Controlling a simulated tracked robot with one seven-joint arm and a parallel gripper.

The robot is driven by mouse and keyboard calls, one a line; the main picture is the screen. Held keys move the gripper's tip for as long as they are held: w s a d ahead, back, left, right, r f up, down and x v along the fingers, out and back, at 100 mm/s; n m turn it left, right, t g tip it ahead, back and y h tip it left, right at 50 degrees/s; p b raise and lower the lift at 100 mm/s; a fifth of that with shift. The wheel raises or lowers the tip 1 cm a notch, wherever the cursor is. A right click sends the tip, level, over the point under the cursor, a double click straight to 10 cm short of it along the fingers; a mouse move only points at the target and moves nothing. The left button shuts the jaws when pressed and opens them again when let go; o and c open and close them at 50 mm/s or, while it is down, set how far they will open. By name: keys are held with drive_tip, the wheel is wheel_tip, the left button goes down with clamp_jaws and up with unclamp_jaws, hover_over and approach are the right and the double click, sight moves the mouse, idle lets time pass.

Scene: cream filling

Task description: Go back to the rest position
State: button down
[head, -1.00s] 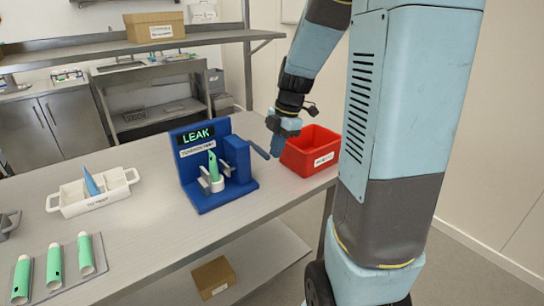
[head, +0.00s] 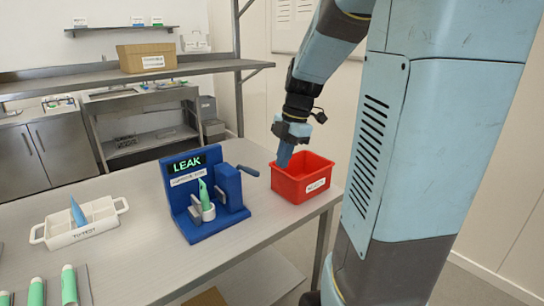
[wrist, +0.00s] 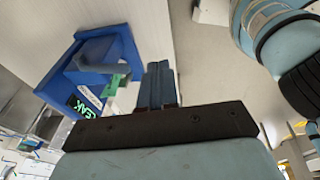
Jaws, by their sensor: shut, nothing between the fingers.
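My gripper (head: 282,160) is shut and empty, with its fingers pointing down beside the blue test device, at the left edge of the red bin (head: 311,194) in the head view. I cannot tell whether it is over the bin or beside it. In the wrist view the closed fingers (wrist: 157,84) show with nothing between them. The blue test device (head: 216,222) reads LEAK in green and holds a green tube (head: 205,196) upright in its white cup. The device also shows in the wrist view (wrist: 108,48).
A white divided tray (head: 93,233) with a blue pointed item (head: 77,213) stands on the steel table at left. Several green tubes (head: 69,284) stand at the lower left. A steel shelf (head: 85,71) with a cardboard box (head: 147,58) is behind. Bare tabletop lies around the device.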

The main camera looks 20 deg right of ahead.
drive_tip(key=s+a+r+m+t+h, duration=0.1)
drive_tip(key=s+a+r+m+t, duration=0.1)
drive_tip(key=s+m, duration=0.5)
drive_tip(key=s+a+r+m+t+h, duration=0.1)
drive_tip(key=s+a+r+m, duration=0.3)
drive_tip(key=m, duration=0.9)
drive_tip(key=s+a+t, duration=0.1)
drive_tip(key=s+a, duration=0.1)
drive_tip(key=s, duration=0.1)
drive_tip(key=shift+s+m+t, duration=0.35)
drive_tip(key=shift+m+t, duration=0.05)
